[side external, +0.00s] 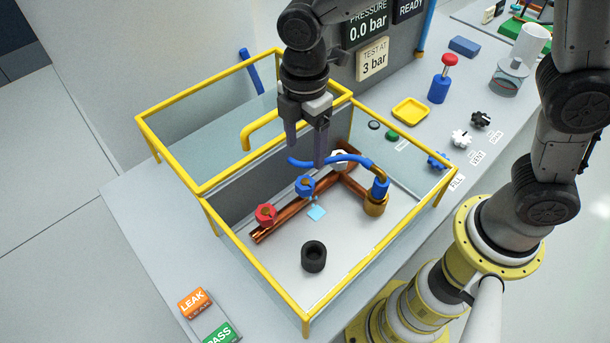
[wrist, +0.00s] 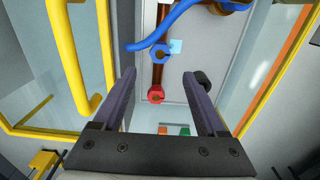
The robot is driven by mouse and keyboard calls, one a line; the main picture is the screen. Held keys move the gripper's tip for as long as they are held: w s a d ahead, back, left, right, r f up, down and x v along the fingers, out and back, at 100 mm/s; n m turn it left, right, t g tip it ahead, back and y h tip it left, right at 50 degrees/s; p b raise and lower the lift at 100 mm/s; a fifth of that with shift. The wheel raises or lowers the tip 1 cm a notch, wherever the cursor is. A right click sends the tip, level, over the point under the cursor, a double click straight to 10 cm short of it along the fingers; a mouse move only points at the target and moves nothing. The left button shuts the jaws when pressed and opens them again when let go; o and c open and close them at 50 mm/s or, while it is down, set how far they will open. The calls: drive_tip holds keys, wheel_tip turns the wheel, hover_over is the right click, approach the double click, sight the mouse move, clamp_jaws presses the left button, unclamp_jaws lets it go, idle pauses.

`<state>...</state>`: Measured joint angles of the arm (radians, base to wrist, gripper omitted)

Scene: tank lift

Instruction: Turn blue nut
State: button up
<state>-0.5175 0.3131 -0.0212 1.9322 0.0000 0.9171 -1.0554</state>
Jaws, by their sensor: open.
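The blue nut (side external: 305,187) sits on the copper pipe (side external: 283,217) inside the yellow-framed tank, between a red nut (side external: 265,214) and a white nut (side external: 340,159). In the wrist view the blue nut (wrist: 161,54) lies beyond my fingertips, with the red nut (wrist: 156,94) nearer, between the fingers. My gripper (side external: 307,158) is open and empty, pointing down above the pipe. Its two fingers also show apart in the wrist view (wrist: 160,85).
Yellow rails (side external: 272,291) and clear walls surround the tank. A black ring (side external: 314,256) stands on the tank floor, and a light-blue square (side external: 317,212) lies by the blue nut. A yellow handle (side external: 255,131) rises beside my gripper. LEAK (side external: 194,303) and PASS (side external: 222,334) blocks sit outside.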

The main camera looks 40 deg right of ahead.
sight(305, 182)
wheel_tip(305, 182, down, 10)
drive_tip(key=shift+r, duration=0.15)
idle(0.3)
clamp_jaws()
